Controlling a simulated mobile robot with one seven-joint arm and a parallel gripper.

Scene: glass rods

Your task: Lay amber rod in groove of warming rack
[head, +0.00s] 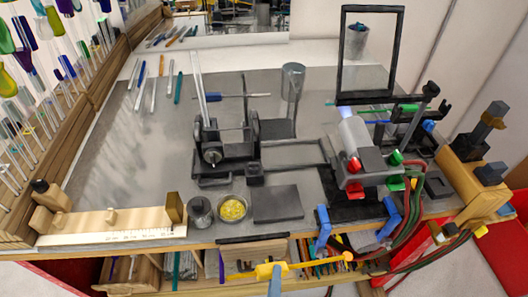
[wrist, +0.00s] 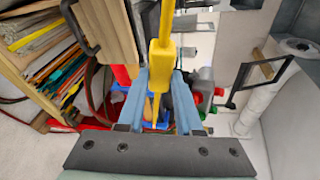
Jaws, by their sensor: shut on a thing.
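The amber rod (head: 308,265) is bright yellow with a thicker block near its middle. In the head view it lies nearly level, its right end slightly higher, in front of the bench's front edge. My gripper (head: 275,279) is blue and shut on the rod's thick part; the rod is clear of the bench top. In the wrist view the rod (wrist: 163,55) runs lengthwise up the picture between the fingers of my gripper (wrist: 160,84). A dark stand (head: 405,108) with coloured rods, behind the torch at right, may be the warming rack; its groove is not clear.
The torch (head: 355,145), with red and green knobs and hoses, stands right of centre. Blue brackets (head: 325,229) sit at the bench's front edge. A dark upright frame (head: 340,55) rises behind. A dish of yellow bits (head: 232,208) is near the front.

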